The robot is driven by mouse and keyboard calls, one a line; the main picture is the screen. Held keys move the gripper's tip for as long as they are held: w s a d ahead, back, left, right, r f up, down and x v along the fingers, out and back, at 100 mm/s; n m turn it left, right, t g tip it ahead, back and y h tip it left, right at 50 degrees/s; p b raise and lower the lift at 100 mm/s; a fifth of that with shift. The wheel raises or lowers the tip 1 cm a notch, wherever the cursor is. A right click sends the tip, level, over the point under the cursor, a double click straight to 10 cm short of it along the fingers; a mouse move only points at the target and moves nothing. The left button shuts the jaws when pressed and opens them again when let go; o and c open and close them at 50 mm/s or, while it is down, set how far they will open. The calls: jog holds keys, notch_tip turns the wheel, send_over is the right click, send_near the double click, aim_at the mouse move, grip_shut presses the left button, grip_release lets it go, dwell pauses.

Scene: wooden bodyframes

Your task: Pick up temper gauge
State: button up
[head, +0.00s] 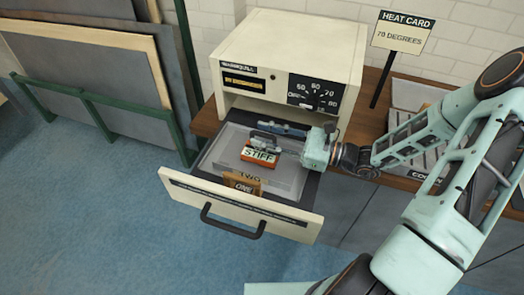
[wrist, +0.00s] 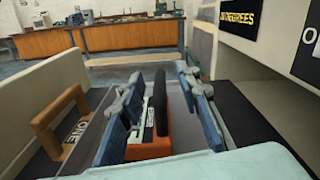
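An orange block with a white STIFF label (head: 259,154) and a dark upright grip lies in the open drawer; it appears to be the temper gauge. It also shows in the wrist view (wrist: 150,147), with its black grip (wrist: 160,103) standing up. My gripper (head: 274,138) reaches into the drawer from the right. In the wrist view my gripper (wrist: 165,110) has one blue finger on each side of the block. A gap shows between the block and the right finger. The left finger is close to the block; contact cannot be told.
The drawer (head: 240,205) is pulled out of a cream cabinet (head: 290,50) with a dial. A wooden piece marked ONE (head: 243,186) stands near the drawer front. A HEAT CARD sign (head: 403,32) reads 70 degrees. A tray (head: 410,100) lies on the bench at right.

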jog(key=shift+c, duration=0.6)
grip_shut()
jog(key=shift+r, duration=0.15)
jog(key=shift+r, duration=0.65)
jog(key=s+d+r+p, duration=0.2)
jog(key=s+d+r, duration=0.1)
jog(key=s+r, duration=0.8)
jog(key=shift+s+d+r, duration=0.2)
jog(key=shift+s+d, duration=0.1)
jog(key=shift+s, duration=0.95)
